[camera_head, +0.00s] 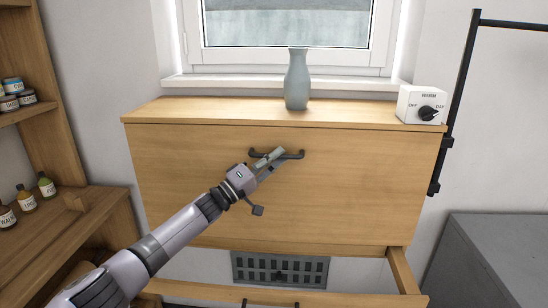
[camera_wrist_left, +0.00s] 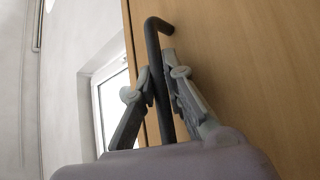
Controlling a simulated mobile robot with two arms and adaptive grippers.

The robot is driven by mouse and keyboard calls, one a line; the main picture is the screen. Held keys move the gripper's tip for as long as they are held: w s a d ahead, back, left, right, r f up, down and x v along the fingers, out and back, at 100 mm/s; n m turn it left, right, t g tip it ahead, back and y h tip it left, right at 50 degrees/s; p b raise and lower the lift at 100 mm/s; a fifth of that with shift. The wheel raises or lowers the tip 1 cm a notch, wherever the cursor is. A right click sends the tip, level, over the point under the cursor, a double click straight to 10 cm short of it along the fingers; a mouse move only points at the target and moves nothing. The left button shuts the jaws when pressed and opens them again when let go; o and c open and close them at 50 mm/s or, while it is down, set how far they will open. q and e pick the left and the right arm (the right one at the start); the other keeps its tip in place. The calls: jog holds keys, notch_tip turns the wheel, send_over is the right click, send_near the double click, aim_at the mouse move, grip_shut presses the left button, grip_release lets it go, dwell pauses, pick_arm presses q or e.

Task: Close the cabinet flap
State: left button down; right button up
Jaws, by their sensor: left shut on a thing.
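The cabinet flap (camera_head: 285,205) is a wide light-wood front panel below the cabinet top. It looks close to upright in the head view; I cannot tell whether it is fully shut. Its dark bar handle (camera_head: 294,155) is near the upper middle. My left gripper (camera_head: 268,158) is shut on the handle's left part. In the left wrist view the handle (camera_wrist_left: 153,35) passes between the two fingers, beside the wooden flap surface (camera_wrist_left: 235,60). My right gripper is in neither view.
A grey-blue vase (camera_head: 297,82) and a white dial box (camera_head: 421,104) stand on the cabinet top (camera_head: 220,111). A wooden shelf with jars (camera_head: 18,100) is on the left. A grey unit (camera_head: 500,255) and black rail (camera_head: 458,100) are on the right. A grille (camera_head: 280,269) shows below.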

pick_arm(q)
jog(key=c, duration=1.9)
grip_release()
jog(key=shift+w+a+r, duration=0.2)
jog(key=shift+w+r, duration=0.1)
jog(key=shift+r, duration=0.35)
jog(key=shift+o, duration=1.2)
jog(key=shift+w+d+f, duration=0.15)
jog(key=shift+w+f, duration=0.1)
jog(key=shift+f, duration=0.05)
jog(key=shift+s+a+f, duration=0.3)
jog(key=shift+a, duration=0.1)
jog(key=v, duration=1)
jog(key=shift+s, duration=0.45)
jog(key=shift+f, duration=0.1)
